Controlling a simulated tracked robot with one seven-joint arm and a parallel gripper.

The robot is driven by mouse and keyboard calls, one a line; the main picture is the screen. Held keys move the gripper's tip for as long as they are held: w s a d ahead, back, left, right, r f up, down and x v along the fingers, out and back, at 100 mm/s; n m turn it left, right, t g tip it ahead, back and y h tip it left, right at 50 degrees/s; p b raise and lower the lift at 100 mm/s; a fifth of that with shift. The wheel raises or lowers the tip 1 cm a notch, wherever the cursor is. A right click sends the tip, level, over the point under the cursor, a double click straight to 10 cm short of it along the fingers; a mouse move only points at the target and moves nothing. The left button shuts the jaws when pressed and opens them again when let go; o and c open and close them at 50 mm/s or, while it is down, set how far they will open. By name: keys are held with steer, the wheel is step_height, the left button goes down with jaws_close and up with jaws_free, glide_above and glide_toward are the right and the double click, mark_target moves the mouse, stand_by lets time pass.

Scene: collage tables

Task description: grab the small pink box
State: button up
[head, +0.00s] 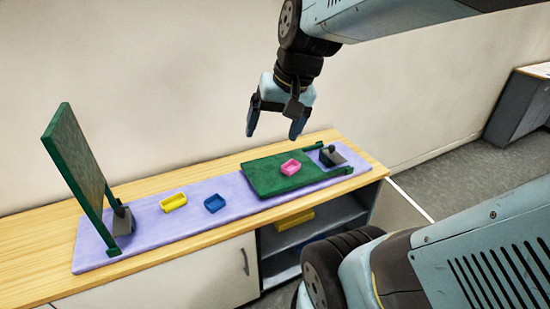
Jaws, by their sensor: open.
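The small pink box (291,167) is an open-topped little tray. It sits on the dark green board (262,178), which lies flat on the right part of the purple mat (155,237). My gripper (272,132) is open and empty, with its fingers pointing down. In the picture it is above and slightly left of the pink box, apart from it. Nothing hides the pink box.
A yellow box (173,202) and a blue box (214,203) lie left of the green board. A green-framed panel (75,160) stands upright at the mat's left end. A dark bracket (331,156) is right of the pink box. The wall rises behind the wooden counter (30,255).

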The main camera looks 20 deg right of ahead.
steer(key=shift+o, duration=1)
steer(key=w+f+m+g+y, duration=0.1)
steer(key=w+f+m+y, duration=0.3)
steer(key=w+f+m, duration=0.2)
steer(key=shift+w+d+f+m+g+y, duration=0.35)
steer(key=shift+w+d+m+y, duration=0.1)
steer(key=shift+w, duration=0.65)
steer(key=w+d+f+m+t+y, duration=0.3)
steer(key=w+d+f+m, duration=0.4)
steer(key=w+f+m, duration=0.15)
steer(key=m+t+h, duration=0.4)
steer(key=m+t, duration=0.3)
steer(key=m, duration=0.7)
glide_toward(287, 165)
steer(key=x, duration=0.8)
steer(key=shift+a, duration=0.15)
steer(key=shift+t, duration=0.25)
steer(key=c, duration=0.8)
